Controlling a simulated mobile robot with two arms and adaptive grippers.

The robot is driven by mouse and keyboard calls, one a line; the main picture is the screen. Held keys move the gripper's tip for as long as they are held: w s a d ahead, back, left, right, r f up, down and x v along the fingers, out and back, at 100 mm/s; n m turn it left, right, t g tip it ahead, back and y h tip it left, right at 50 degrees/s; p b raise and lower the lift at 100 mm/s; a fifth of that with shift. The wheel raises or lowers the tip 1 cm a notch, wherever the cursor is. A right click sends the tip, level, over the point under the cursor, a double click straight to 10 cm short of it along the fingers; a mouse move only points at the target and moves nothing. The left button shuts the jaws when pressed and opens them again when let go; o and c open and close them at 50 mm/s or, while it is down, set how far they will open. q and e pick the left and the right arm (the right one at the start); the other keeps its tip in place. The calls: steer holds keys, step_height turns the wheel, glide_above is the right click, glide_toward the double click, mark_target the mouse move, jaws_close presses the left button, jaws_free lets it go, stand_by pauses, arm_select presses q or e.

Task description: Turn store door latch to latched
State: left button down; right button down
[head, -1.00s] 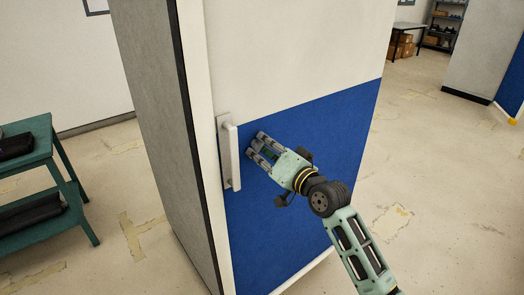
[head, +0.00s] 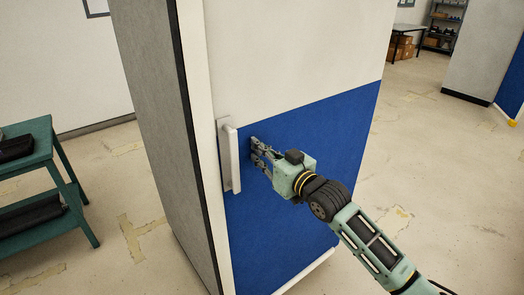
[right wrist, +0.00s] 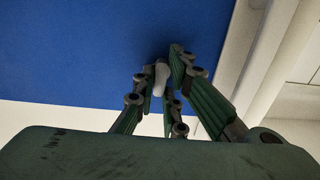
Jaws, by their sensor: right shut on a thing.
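The store door (head: 290,180) is white above and blue below, and it stands in front of me. My right gripper (head: 260,152) is at the blue part, just right of the pull handle. In the right wrist view, the gripper (right wrist: 165,88) is shut on a small light grey latch lever (right wrist: 161,76), which sticks out against the blue panel. The fingers hide most of the latch in the head view, so I cannot tell its exact angle there. My left gripper is not in view.
A white vertical pull handle (head: 231,158) is close to the left of the gripper, apart from it. A green bench (head: 38,170) with dark items stands at the left. The floor to the right of the door is clear.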

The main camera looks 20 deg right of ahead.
stand_by(0.5)
steer(key=c, duration=1.8)
jaws_free()
steer(key=v, duration=1.2)
